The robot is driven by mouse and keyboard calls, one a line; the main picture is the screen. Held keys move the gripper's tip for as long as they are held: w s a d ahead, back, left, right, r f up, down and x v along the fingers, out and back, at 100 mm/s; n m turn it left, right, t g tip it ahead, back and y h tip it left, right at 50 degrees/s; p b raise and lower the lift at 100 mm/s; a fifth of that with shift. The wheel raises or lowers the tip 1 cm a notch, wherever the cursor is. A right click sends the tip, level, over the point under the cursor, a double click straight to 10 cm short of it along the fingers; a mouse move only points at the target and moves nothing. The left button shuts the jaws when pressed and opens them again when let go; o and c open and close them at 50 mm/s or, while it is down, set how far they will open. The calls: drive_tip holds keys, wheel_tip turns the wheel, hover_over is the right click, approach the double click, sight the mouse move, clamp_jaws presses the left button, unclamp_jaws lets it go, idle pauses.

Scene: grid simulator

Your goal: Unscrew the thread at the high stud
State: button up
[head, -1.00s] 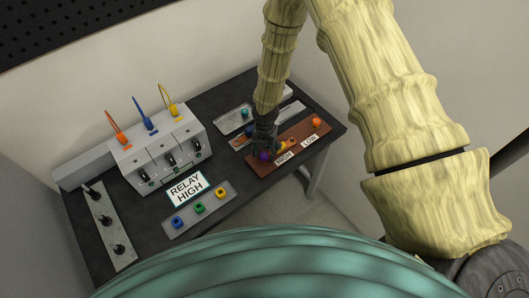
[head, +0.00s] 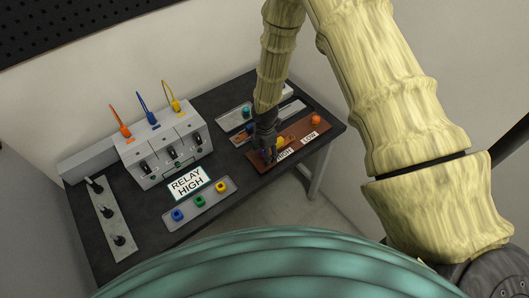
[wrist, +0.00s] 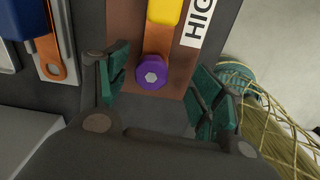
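A brown board (head: 262,165) with HIGH (head: 285,154) and LOW (head: 310,137) labels lies at the table's right end. In the wrist view, a purple round knob (wrist: 151,74) with a pale hexagonal centre sits on the board beside the HIGH label (wrist: 197,22). A yellow piece (wrist: 166,10) adjoins its far side. My gripper (wrist: 160,88) is open, with its green-padded fingers apart on either side of the purple knob; I see gaps on both sides. In the head view, my gripper (head: 265,147) hides most of the knob. An orange knob (head: 316,120) stands near LOW.
A grey box (head: 165,158) with levers and coloured cables stands left, behind a RELAY HIGH sign (head: 190,183). A button strip (head: 183,226) lies in front. In the wrist view, a blue block (wrist: 22,18) and an orange strip (wrist: 52,60) lie left of the board.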

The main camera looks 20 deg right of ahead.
drive_tip(key=shift+s+a+m, duration=0.1)
drive_tip(key=shift+m, duration=0.2)
drive_tip(key=shift+w+f, duration=0.2)
drive_tip(key=shift+w, duration=0.1)
drive_tip(key=shift+s+r, duration=0.15)
drive_tip(key=shift+r, duration=0.4)
drive_tip(key=shift+r+p, duration=1.15)
drive_tip(key=shift+r, duration=0.45)
drive_tip(key=shift+m+b, duration=0.3)
drive_tip(key=shift+m, duration=0.8)
drive_tip(key=m, duration=0.4)
drive_tip(key=shift+a, duration=0.15)
